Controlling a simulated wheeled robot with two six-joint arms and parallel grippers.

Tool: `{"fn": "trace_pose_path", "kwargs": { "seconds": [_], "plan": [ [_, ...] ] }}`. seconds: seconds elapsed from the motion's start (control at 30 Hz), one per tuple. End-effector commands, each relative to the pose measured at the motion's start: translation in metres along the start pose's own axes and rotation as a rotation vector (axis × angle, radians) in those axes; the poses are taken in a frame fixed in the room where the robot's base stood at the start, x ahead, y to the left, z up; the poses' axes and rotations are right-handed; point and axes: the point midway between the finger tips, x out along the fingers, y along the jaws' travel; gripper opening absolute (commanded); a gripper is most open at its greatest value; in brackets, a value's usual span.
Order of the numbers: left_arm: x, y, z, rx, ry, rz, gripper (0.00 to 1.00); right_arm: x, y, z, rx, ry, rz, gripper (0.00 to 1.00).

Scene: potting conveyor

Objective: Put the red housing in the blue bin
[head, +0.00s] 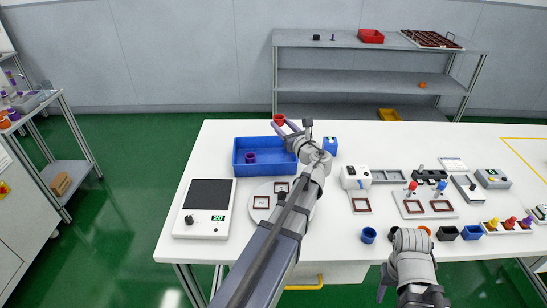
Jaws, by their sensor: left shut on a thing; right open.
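The red housing (279,119) is a small red cup-like piece in the head view. My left gripper (283,125) is shut on it and holds it raised, near the back right corner of the blue bin (240,170) in the picture. The blue bin is a wide open tray on the left part of the white table. A purple housing (249,157) lies inside it. My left wrist hides part of the bin's right end. My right gripper (412,285) is open at the table's front edge, and its fingertips are hard to make out.
A scale (204,208) reading 20 and a round plate (268,187) with dark square frames stand in front of the bin. A small blue box (330,145) is right of my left wrist. Fixtures and small cups (368,235) fill the table's right. A shelf (370,80) stands behind.

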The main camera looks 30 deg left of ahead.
Motion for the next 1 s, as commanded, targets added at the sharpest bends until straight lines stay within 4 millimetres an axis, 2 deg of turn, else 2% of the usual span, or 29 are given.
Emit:
{"fn": "trace_pose_path", "kwargs": {
  "seconds": [0.03, 0.3, 0.63, 0.9, 1.0],
  "plan": [
    [0.000, 0.000, -0.011, 0.000, 0.000, 0.000, 0.00, 0.011, -0.001, -0.001, 0.000, 0.000, 0.000, 0.50],
    [0.001, 0.000, -0.053, 0.000, 0.001, 0.001, 0.00, 0.052, -0.005, -0.003, -0.001, 0.000, 0.000, 0.50],
    [0.001, 0.000, -0.061, 0.000, 0.001, 0.001, 0.00, 0.060, -0.006, -0.004, -0.001, 0.000, 0.000, 0.50],
    [0.002, 0.000, -0.092, 0.001, 0.001, 0.001, 0.00, 0.092, -0.009, -0.005, -0.001, 0.000, 0.000, 0.50],
    [0.002, 0.000, -0.096, 0.001, 0.001, 0.001, 0.00, 0.095, -0.009, -0.006, -0.001, 0.000, 0.000, 0.50]
  ]
}}
